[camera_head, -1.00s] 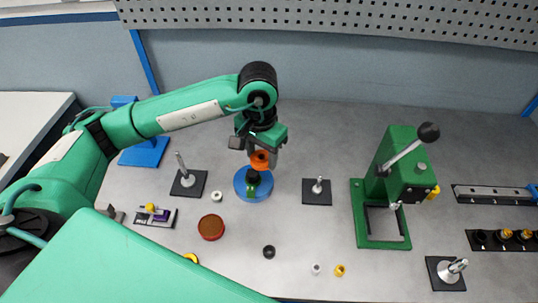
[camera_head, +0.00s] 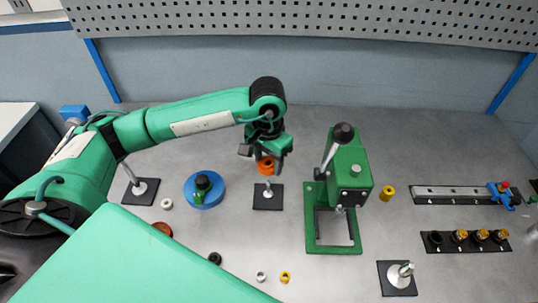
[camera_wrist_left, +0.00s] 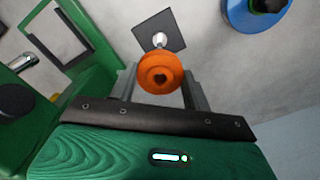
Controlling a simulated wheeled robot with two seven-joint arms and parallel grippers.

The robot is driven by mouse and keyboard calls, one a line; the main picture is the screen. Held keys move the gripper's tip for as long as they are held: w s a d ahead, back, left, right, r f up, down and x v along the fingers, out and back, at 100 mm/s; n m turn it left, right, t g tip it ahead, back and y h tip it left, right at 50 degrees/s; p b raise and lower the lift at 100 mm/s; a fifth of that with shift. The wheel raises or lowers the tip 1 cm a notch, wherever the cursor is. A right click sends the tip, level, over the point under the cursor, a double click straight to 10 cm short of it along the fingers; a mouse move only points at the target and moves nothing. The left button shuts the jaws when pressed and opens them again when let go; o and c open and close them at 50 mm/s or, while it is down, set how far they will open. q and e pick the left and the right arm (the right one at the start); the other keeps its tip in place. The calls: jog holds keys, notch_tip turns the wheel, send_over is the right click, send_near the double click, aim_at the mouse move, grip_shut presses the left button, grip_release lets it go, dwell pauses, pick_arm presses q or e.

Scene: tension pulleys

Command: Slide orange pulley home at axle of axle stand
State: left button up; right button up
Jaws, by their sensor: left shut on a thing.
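The orange pulley (camera_head: 266,166) is held in the fingers of my left gripper (camera_head: 266,158), which is shut on it. In the left wrist view the pulley (camera_wrist_left: 160,75) shows its round face and dark bore between the two fingers (camera_wrist_left: 158,88). A small axle stand (camera_head: 268,203), a black square plate with a short metal axle, lies just below the pulley in the head view. In the wrist view the stand's plate (camera_wrist_left: 170,22) and bright axle (camera_wrist_left: 159,40) show just beyond the pulley's edge. The pulley looks apart from the axle. My right gripper is not in view.
A green press (camera_head: 348,185) with a black-knobbed lever stands close to the right of the stand. A blue round base (camera_head: 208,199) is to the left. Another axle stand (camera_head: 141,192) stands farther left, and one (camera_head: 399,278) at front right. Small rings lie in front.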

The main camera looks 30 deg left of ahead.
pick_arm(q)
notch_tip(320, 180, down, 2)
jog(key=shift+f+b, duration=0.4)
jog(key=shift+f, duration=0.9)
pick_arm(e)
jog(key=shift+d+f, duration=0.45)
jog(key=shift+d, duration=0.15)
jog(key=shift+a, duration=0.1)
pick_arm(q)
jog(key=shift+f+b, duration=0.2)
jog(key=shift+b, duration=0.3)
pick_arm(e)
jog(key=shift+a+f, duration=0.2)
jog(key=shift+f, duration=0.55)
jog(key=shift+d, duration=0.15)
pick_arm(q)
jog(key=shift+b, duration=0.4)
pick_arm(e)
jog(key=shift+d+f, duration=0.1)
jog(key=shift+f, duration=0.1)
pick_arm(q)
jog(key=shift+b, duration=0.4)
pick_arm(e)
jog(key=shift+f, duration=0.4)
